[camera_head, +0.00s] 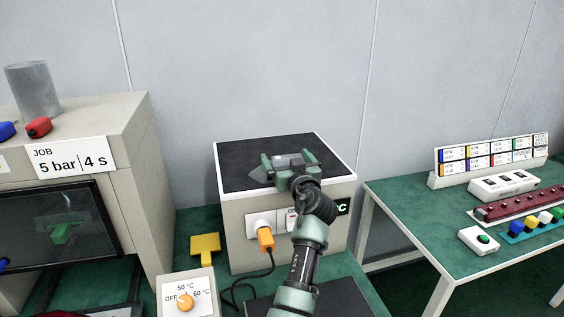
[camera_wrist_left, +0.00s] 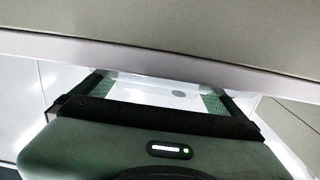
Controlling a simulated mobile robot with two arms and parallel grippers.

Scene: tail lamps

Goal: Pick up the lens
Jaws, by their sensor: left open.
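My left gripper (camera_head: 287,164) is open above the dark top of a beige box (camera_head: 236,217). A small grey shape (camera_head: 288,161) shows between its fingers. I cannot tell whether this is the lens or part of the gripper. In the left wrist view the fingers of my left gripper (camera_wrist_left: 155,98) are apart, with a pale surface (camera_wrist_left: 150,86) between and beyond them. I cannot clearly make out the lens in either view. My right gripper is not in view.
An orange plug (camera_head: 265,239) with a black cable is in the box front. A dial unit (camera_head: 186,297) stands in front. A press cabinet (camera_head: 128,190) with a job sign (camera_head: 70,160) is at left. A green table (camera_head: 416,207) with a label rack and coloured parts is at right.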

